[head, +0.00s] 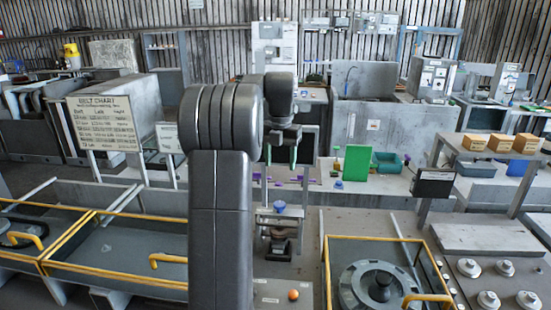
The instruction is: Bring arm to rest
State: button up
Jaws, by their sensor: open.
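My arm (221,200) stands upright in the middle of the head view, with its thick dark elbow joint at the top. Its far end bends away behind the elbow to my gripper (281,154), which hangs pointing down. The gripper's two thin fingers are apart, and I see nothing held between them. The elbow and upper link hide part of the scene behind them.
A belt chart sign (104,123) stands at left. Yellow-edged bays (110,250) lie at front left. A yellow-railed frame holds a round grey housing (380,287) at front right. A green panel (357,162) stands on the bench beyond. Small cardboard boxes (500,143) sit on a right-hand shelf.

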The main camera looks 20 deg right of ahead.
aim_at(279, 203)
notch_tip(279, 203, down, 14)
jog(key=shift+r+p, duration=0.1)
jog(key=shift+p, duration=0.85)
jog(key=shift+m, duration=0.3)
jog(key=m, duration=1.5)
jog(key=shift+m, duration=2.5)
